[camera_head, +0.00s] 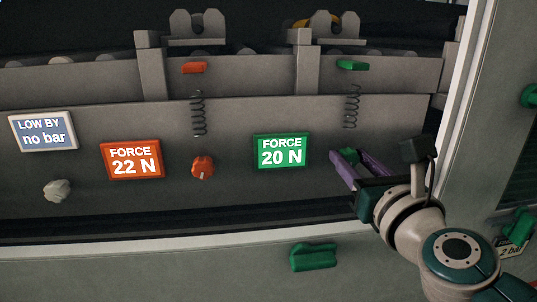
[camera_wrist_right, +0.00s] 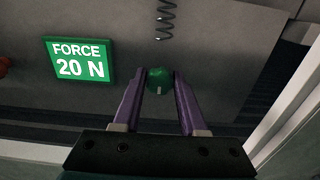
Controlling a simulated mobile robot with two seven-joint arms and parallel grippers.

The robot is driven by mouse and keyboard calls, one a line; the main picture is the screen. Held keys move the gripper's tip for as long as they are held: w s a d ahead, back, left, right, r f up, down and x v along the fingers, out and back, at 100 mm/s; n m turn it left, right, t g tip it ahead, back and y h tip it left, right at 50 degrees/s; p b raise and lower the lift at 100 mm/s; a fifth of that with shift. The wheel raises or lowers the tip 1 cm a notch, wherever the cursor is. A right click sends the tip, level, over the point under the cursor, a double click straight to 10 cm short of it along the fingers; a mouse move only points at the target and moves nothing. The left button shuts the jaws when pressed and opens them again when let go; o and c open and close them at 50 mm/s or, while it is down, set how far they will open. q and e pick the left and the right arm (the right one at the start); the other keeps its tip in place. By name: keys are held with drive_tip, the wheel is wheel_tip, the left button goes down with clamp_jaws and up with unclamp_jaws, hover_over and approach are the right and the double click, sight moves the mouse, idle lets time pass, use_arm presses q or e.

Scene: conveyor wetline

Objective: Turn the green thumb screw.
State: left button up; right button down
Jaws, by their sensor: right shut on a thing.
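The green thumb screw (camera_wrist_right: 160,80) is a round green knob with a pale mark, on the grey panel below a coil spring. In the head view the green thumb screw (camera_head: 349,156) is partly hidden by my right gripper. My right gripper (camera_head: 346,160) has purple fingers and comes in from the right. In the wrist view the right gripper (camera_wrist_right: 160,82) has one finger on each side of the screw, shut on it. My left gripper is not in view.
A green "FORCE 20 N" sign (camera_head: 281,151) is left of the screw. An orange knob (camera_head: 203,167), an orange "FORCE 22 N" sign (camera_head: 133,160) and a pale knob (camera_head: 57,190) are farther left. A green handle (camera_head: 314,257) is below. A pale post (camera_head: 457,80) stands at right.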

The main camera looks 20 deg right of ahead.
drive_tip(key=shift+n, duration=0.4)
